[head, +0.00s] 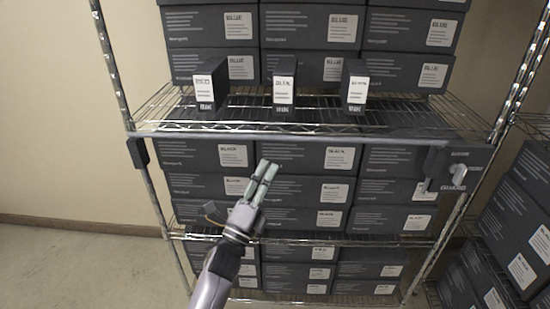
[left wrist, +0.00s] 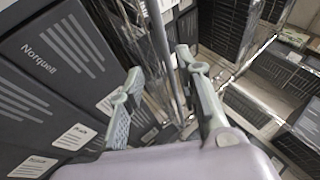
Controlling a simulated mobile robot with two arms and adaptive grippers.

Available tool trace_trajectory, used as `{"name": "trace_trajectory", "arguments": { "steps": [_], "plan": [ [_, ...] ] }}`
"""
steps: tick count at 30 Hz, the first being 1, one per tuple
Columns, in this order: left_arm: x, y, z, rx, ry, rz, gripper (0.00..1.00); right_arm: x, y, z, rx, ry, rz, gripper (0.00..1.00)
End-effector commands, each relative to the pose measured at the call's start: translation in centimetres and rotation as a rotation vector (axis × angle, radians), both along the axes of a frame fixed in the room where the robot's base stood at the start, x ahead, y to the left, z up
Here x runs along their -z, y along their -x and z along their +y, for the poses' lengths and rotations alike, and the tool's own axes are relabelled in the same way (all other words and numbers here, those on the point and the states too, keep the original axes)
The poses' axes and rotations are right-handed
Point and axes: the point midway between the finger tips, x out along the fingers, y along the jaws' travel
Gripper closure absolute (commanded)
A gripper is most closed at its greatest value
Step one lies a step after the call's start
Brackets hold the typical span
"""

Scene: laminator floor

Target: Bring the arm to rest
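My left arm (head: 212,277) reaches up from the bottom of the head view, pale lilac with a dark joint. Its left gripper (head: 267,170) points up and away, in front of the dark boxes on the shelf level below the top wire shelf. In the left wrist view the two grey-green fingers of the left gripper (left wrist: 160,65) stand apart with a clear gap, and nothing is held between them. Whether the fingertips touch a box cannot be told. My right gripper is not in view.
A wire rack holds stacked dark boxes (head: 203,187) on several levels. Three small labelled boxes (head: 284,85) stand along the front of the upper wire shelf (head: 240,119). A dark guard (head: 455,168) is at the rack's right post. Another rack with boxes (head: 525,255) stands right. Floor at left (head: 80,265) is clear.

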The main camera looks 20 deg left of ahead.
Motion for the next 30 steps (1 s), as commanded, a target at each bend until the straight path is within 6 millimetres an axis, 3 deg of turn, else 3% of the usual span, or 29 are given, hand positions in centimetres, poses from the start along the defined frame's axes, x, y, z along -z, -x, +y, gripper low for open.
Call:
{"name": "trace_trajectory", "arguments": {
  "steps": [6,21,23,26,30],
  "plan": [
    [0.8,1.3,0.3,-0.001,0.001,0.0,0.69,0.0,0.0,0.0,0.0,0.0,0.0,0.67],
    [1.5,1.2,0.3,0.004,0.011,0.017,0.69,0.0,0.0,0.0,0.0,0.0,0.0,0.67],
    [2.9,1.0,0.2,0.015,0.039,0.054,0.69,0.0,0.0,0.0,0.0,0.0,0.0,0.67],
    [7.7,0.4,0.1,0.043,0.132,0.177,0.69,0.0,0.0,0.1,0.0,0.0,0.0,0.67],
    [18.0,0.8,-0.1,0.074,0.337,0.431,0.69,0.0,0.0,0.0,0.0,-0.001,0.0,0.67]
  ]
}}
